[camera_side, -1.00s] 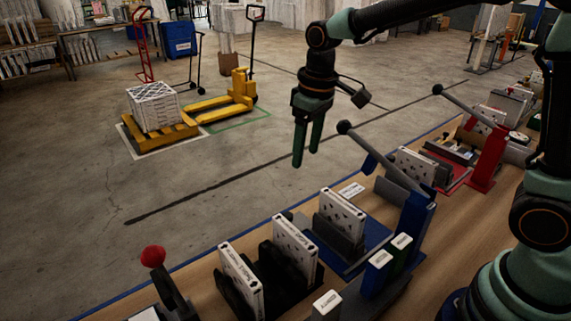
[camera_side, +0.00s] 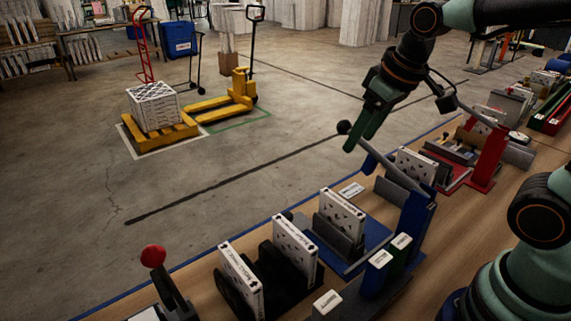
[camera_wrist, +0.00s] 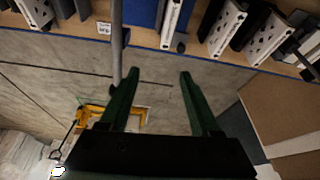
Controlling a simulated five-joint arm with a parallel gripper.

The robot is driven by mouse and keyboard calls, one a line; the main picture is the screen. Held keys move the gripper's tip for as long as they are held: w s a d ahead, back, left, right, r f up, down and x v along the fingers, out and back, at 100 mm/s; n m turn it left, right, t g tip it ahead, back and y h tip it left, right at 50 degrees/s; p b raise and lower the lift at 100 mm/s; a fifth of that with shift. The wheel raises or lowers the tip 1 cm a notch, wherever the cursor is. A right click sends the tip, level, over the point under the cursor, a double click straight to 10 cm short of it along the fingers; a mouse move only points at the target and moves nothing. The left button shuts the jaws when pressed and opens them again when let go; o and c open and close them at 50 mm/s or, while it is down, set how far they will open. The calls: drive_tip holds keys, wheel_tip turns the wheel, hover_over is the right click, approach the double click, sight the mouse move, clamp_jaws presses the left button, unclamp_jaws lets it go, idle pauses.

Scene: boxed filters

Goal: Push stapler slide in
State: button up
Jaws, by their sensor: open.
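The blue stapler-like station (camera_side: 410,225) stands on the bench, with a long grey lever (camera_side: 385,163) rising up and left to a black ball knob (camera_side: 344,127). I cannot pick out its slide for sure. A white boxed filter (camera_side: 342,213) stands upright on its blue base. My gripper (camera_side: 360,147) is open, empty and tilted, above the bench's far edge beside the knob in the side view. In the wrist view my open fingers (camera_wrist: 158,75) point toward the bench. The grey lever (camera_wrist: 117,45) runs close by the left finger; whether they touch is unclear.
A red station (camera_side: 488,158) with its own lever stands farther along the bench. More boxed filters (camera_side: 296,248) stand in black holders nearer. A red-knobbed lever (camera_side: 153,256) is at the near end. Beyond the bench, the floor is open up to a yellow pallet truck (camera_side: 225,103).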

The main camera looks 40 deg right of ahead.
drive_tip(key=shift+m+t, duration=0.5)
drive_tip(key=shift+t, duration=0.1)
drive_tip(key=shift+s+d+f, duration=0.1)
drive_tip(key=shift+s+d, duration=0.2)
drive_tip(key=shift+s, duration=0.35)
drive_tip(key=shift+s+d+f, duration=0.1)
drive_tip(key=shift+s+d, duration=0.15)
drive_tip(key=shift+s, duration=0.4)
drive_tip(key=shift+s+d, duration=0.3)
drive_tip(key=shift+s, duration=0.35)
drive_tip(key=n+g, duration=0.5)
drive_tip(key=g, duration=0.1)
hover_over(287, 215)
wheel_tip(287, 215, down, 11)
wheel_tip(287, 215, down, 11)
drive_tip(key=shift+f, duration=0.2)
drive_tip(key=shift+m, duration=0.3)
drive_tip(key=shift+c, duration=0.3)
clamp_jaws()
